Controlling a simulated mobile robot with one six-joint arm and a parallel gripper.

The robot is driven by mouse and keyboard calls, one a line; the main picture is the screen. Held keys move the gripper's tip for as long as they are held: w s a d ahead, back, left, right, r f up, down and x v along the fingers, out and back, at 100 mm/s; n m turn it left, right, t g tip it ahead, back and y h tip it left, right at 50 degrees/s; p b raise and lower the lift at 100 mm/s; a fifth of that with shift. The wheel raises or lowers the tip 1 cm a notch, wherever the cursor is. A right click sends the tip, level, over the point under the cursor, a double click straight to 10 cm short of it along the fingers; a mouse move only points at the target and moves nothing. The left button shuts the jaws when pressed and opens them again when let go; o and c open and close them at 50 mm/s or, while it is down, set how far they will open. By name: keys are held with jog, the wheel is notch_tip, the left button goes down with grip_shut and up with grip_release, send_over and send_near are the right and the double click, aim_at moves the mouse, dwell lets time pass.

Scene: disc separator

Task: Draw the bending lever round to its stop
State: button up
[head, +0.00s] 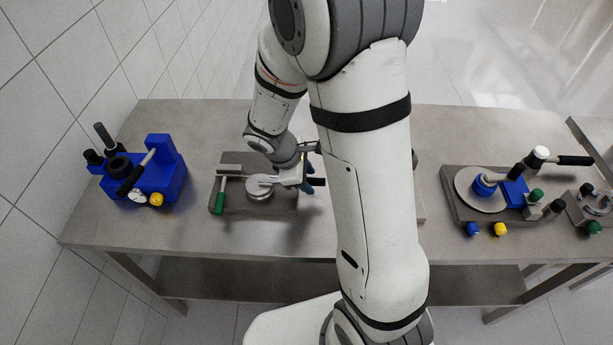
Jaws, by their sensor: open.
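The middle fixture is a dark plate (236,198) bearing a round metal disc (259,187) and a thin rod lever that ends in a green handle (219,201) at its left. My arm hides the right part of this fixture. I cannot tell for certain which of these handles belongs to the bending lever.
A blue machine (170,180) with black knobs and a gauge stands at the left of the steel table (120,228). At the right a plate (465,212) holds a disc, blue blocks and a black-gripped lever (572,160). The table's front strip is mostly free.

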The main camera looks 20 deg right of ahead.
jog(key=shift+c, duration=0.4)
grip_shut()
jog(key=shift+s+d, duration=0.1)
